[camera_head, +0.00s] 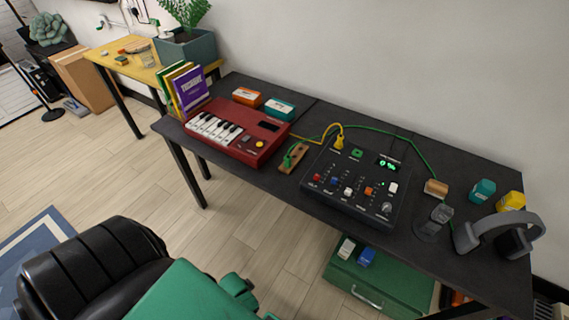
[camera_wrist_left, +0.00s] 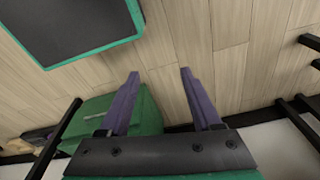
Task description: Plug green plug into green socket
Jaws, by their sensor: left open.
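The green plug (camera_head: 288,160) sits at a small wooden holder (camera_head: 298,152) on the black desk, between the red keyboard and the dark mixer (camera_head: 335,202). The green socket (camera_head: 356,153) is on the mixer's top near its back edge, and nothing covers it. A green cable (camera_head: 405,140) runs behind the mixer to a wooden block on the right. My left gripper (camera_wrist_left: 159,73) shows in the left wrist view, with two purple fingers apart and nothing between them, above the floor. It is away from the plug. My right gripper is in neither view.
A yellow plug (camera_head: 339,138) stands in the mixer beside the green socket. The red keyboard (camera_head: 238,132) is left of the holder. Headphones (camera_head: 495,228) stand at the desk's right end. A green box (camera_head: 380,275) lies under the desk, also in the left wrist view (camera_wrist_left: 147,115).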

